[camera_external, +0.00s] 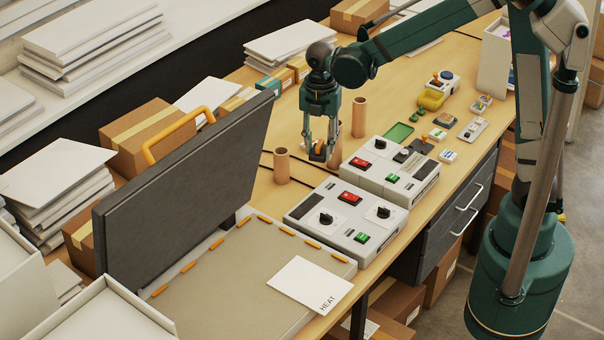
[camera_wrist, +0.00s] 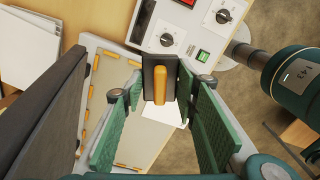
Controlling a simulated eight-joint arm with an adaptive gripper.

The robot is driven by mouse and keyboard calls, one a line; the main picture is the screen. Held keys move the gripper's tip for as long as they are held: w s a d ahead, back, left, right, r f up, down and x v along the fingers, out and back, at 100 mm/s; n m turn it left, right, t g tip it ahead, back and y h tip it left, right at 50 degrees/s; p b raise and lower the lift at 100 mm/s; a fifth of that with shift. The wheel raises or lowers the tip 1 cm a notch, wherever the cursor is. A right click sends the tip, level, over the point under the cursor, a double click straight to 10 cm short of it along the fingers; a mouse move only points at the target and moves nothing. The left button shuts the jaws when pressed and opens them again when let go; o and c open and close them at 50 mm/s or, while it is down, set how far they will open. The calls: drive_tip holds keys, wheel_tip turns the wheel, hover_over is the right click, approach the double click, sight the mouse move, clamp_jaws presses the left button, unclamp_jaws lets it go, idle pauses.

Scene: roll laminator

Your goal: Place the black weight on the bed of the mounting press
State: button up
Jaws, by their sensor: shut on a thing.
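My gripper (camera_external: 319,148) is shut on the black weight (camera_wrist: 148,75), a dark block with an orange handle (camera_wrist: 164,85). In the external view the weight (camera_external: 317,154) is partly hidden between the fingers, held above the table behind the control boxes. The mounting press stands at the front left with its dark lid (camera_external: 180,190) raised. Its flat grey bed (camera_external: 215,300) has orange marks along its edges. My gripper is behind and to the right of the bed in the external view. The bed (camera_wrist: 98,105) also shows below the gripper in the wrist view.
A white card marked HEAT (camera_external: 310,284) lies on the bed's right side. Two control boxes (camera_external: 345,222) with knobs and switches stand beyond the bed. Cardboard tubes (camera_external: 281,167) stand upright near the gripper. Boxes and paper stacks (camera_external: 55,185) line the left.

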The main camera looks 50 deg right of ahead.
drive_tip(key=s+a+f, duration=0.1)
drive_tip(key=a+f, duration=0.1)
drive_tip(key=a, duration=0.4)
drive_tip(key=m+b, duration=0.4)
drive_tip(key=b, duration=0.8)
hover_over(224, 303)
wheel_tip(224, 303, down, 14)
drive_tip(key=shift+f, duration=0.25)
drive_tip(key=shift+s, duration=0.1)
drive_tip(key=shift+f, duration=3.15)
drive_tip(key=shift+f, duration=0.15)
drive_tip(key=shift+f+p, duration=0.35)
drive_tip(key=shift+f, duration=1.35)
drive_tip(key=shift+f, duration=0.2)
